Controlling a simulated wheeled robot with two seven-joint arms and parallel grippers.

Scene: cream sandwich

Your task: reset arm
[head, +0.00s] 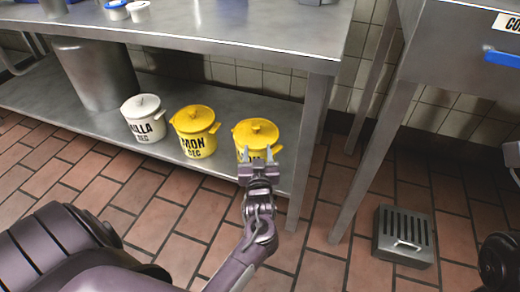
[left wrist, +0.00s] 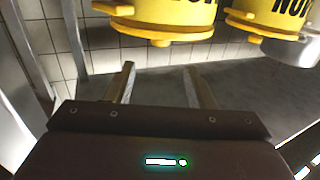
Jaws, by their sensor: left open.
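My left gripper (head: 260,156) is open and empty, with its fingers spread in front of the rightmost yellow lidded pot (head: 255,132) on the low shelf. The gripper covers part of that pot's label. In the left wrist view the two fingers (left wrist: 158,80) stand apart with nothing between them. The same yellow pot (left wrist: 165,22) shows beyond the fingertips, with a clear gap. My right gripper is not in view.
A second yellow pot (head: 194,130) and a white lidded pot (head: 145,118) stand left on the metal shelf (head: 95,130). A table leg (head: 308,150) is just right of my left gripper. A slotted metal box (head: 404,236) sits on the tiled floor.

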